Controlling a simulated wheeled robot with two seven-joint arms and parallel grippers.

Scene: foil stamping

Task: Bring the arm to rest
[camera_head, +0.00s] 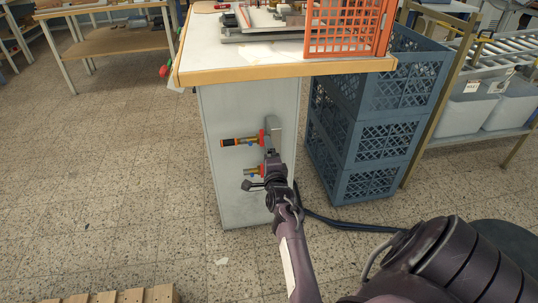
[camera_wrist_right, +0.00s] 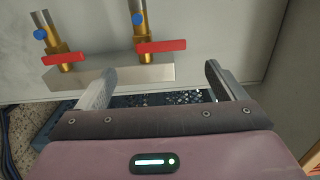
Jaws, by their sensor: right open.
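My right arm reaches in from the lower right. Its right gripper (camera_head: 261,177) is beside two brass valves on the side of a pale grey cabinet (camera_head: 228,190). In the right wrist view the same gripper (camera_wrist_right: 160,72) has its two fingers wide apart, with nothing between them. The upper valve (camera_head: 240,141) and the lower valve (camera_head: 254,171) have red handles. In the wrist view a red handle (camera_wrist_right: 161,46) and another red handle (camera_wrist_right: 62,57) lie just beyond the fingers, above a grey metal block (camera_wrist_right: 150,74). My left gripper is out of view.
A wood-edged worktop (camera_head: 250,76) covers the cabinet and carries an orange crate (camera_head: 345,30). Stacked blue crates (camera_head: 368,187) stand close to the right of the cabinet. A wooden pallet (camera_head: 130,295) shows at the bottom left. The speckled floor (camera_head: 110,170) to the left is clear.

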